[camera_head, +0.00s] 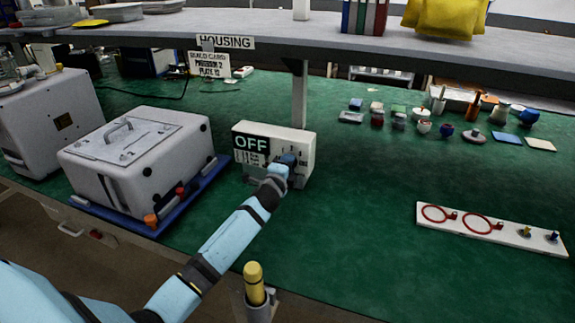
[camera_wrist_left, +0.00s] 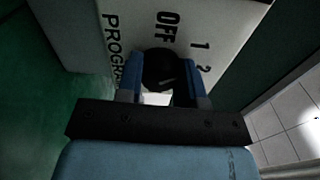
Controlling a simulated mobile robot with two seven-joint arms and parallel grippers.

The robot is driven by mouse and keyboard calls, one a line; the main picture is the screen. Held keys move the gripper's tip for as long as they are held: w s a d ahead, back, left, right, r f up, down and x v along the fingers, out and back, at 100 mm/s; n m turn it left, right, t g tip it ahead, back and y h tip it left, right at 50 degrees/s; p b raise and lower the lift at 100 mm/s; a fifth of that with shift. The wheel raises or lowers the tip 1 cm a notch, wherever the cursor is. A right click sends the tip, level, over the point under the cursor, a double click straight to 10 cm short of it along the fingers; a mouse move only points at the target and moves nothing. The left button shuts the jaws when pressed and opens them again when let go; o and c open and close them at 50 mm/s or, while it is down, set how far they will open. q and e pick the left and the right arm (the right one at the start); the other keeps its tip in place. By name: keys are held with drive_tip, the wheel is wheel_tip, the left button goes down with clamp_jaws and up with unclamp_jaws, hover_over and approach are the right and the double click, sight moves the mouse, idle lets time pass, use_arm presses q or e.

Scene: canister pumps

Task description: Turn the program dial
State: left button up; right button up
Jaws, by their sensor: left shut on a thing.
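The program box (camera_head: 306,150) is a white housing standing on the green bench, with a dark OFF sign (camera_head: 251,143) on its front. In the left wrist view its face carries the words OFF (camera_wrist_left: 168,28) and PROGRAM, and the numbers 1 and 2. The black round program dial (camera_wrist_left: 160,66) is on this face. My left gripper (camera_head: 288,160) is at the right part of the box front, its two blue fingers on either side of the dial and shut on it. My right gripper is not in view.
A white canister machine (camera_head: 130,150) stands on a blue tray (camera_head: 212,178) left of the box. A white board (camera_head: 455,222) with red rings lies at the right. Several small parts stand farther back. A shelf (camera_head: 350,48) and its post are behind the box.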

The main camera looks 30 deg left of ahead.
use_arm(q)
drive_tip(key=shift+f+n+p, duration=0.15)
drive_tip(key=shift+n+p, duration=1.65)
drive_tip(key=shift+n, duration=3.8)
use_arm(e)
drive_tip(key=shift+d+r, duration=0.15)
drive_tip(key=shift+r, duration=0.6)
use_arm(q)
drive_tip(key=o, duration=0.9)
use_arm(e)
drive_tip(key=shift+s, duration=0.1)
